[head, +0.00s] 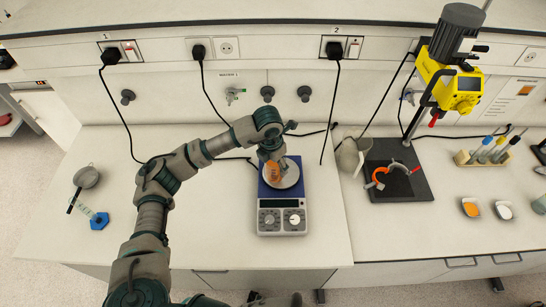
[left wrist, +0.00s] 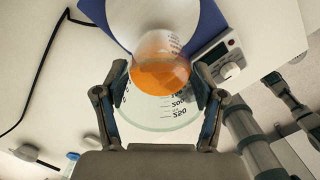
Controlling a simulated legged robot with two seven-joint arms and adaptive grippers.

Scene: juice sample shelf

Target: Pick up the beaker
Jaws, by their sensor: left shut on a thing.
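The clear beaker (left wrist: 164,112) has dark volume marks, and orange contents show inside it. In the head view the beaker (head: 273,173) shows as an orange patch below my left gripper (head: 271,157), over the round plate of the blue and white scale (head: 282,219). In the left wrist view my left gripper (left wrist: 161,90) has one finger on each side of the beaker, shut on it. The gripper partly hides the beaker in the head view. I cannot tell whether the beaker touches the plate. My right gripper is not in view.
Right of the scale are a pale jug (head: 349,157) and a yellow stirrer (head: 455,82) on a stand with a dark base (head: 405,190). A tube rack (head: 483,155) and small dishes (head: 470,207) are farther right. A strainer (head: 87,178) lies left. The counter beside the scale is clear.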

